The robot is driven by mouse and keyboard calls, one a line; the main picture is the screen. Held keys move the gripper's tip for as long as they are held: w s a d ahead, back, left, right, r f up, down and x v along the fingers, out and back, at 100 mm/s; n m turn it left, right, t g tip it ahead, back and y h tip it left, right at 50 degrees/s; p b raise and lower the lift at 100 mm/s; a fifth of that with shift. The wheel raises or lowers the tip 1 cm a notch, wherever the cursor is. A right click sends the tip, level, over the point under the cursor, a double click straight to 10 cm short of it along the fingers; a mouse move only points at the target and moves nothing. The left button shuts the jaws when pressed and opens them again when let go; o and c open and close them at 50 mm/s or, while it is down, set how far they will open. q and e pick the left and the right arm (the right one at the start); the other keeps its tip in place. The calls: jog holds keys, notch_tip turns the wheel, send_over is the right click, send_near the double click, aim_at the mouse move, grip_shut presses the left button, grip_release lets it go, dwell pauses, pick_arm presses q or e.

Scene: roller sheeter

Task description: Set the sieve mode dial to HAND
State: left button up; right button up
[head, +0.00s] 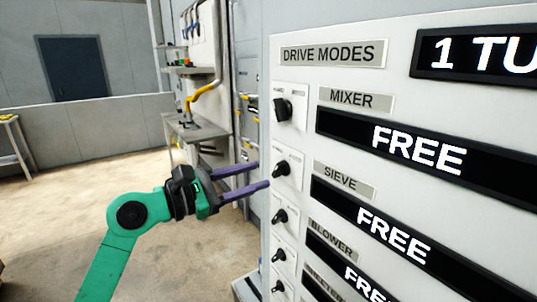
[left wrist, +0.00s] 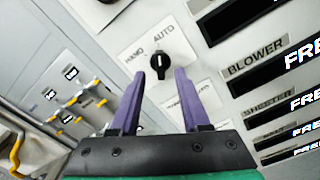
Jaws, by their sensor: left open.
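The sieve dial (head: 281,170) is a black knob on a white plate at the panel's left edge, left of the SIEVE label (head: 342,179). The sieve display (head: 390,233) reads FREE. My left gripper (head: 265,176), with purple fingers, is open and just left of this dial in the head view. In the left wrist view the dial (left wrist: 160,62) shows beyond and between the fingertips of my left gripper (left wrist: 160,73), with HAND printed at its upper left and AUTO at its upper right. Nothing is held. Contact with the knob is not visible. My right gripper is not in view.
The mixer dial (head: 283,110) is above and the blower dial (head: 279,216) below, close by on the same panel. The mixer display (head: 418,150) reads FREE. A grey workbench (head: 196,128) stands behind. The floor at left is open.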

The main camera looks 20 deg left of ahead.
aim_at(276, 170)
pick_arm(q)
jog(key=p+x, duration=0.1)
jog(key=x, duration=0.3)
jog(key=shift+r, duration=0.2)
jog(key=shift+w+d+f, duration=0.2)
jog(key=shift+w, duration=0.1)
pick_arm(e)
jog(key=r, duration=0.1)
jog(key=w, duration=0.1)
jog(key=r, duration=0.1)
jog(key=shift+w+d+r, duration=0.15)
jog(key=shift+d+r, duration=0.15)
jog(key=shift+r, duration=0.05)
pick_arm(q)
jog(key=shift+s, duration=0.1)
grip_shut()
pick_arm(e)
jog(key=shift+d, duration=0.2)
